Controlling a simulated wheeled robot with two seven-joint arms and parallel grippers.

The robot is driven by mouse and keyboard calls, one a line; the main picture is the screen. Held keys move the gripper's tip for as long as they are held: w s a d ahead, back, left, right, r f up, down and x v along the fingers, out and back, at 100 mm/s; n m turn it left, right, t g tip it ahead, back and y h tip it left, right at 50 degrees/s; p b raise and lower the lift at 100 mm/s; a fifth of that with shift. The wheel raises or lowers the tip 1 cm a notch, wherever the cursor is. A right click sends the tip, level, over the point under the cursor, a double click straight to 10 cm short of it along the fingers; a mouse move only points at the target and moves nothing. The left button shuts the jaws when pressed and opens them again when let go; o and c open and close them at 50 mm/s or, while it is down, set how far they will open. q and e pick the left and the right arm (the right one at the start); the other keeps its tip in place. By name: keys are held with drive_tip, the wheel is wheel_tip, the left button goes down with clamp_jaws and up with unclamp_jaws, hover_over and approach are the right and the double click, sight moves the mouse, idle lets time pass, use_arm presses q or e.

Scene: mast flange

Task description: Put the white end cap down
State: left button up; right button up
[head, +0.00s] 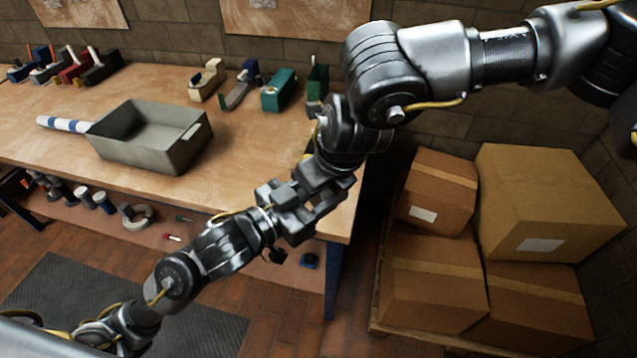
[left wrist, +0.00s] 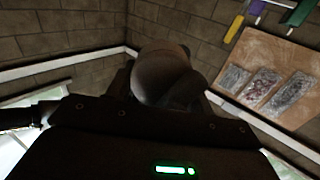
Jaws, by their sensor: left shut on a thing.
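My left gripper (head: 304,208) is in front of the bench's right end, above the floor. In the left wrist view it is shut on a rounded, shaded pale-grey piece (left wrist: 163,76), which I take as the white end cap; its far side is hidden. In the head view the cap cannot be made out among the dark gripper parts. My right gripper (head: 318,178) comes down from above, close to the left one; the two overlap in the picture. I cannot tell whether they touch or whether the right jaws are open.
The wooden bench (head: 262,150) holds a grey bin (head: 150,165), a blue-and-white striped tube (head: 62,124) beside it, and several clamps and tools along the back. Cardboard boxes (head: 545,205) are stacked on a pallet at the right. The bench's right front is bare.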

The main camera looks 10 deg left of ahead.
drive_tip(key=c, duration=0.5)
use_arm(q)
drive_tip(key=o, duration=1)
use_arm(e)
drive_tip(key=shift+c, duration=0.5)
use_arm(q)
drive_tip(key=shift+o, duration=0.2)
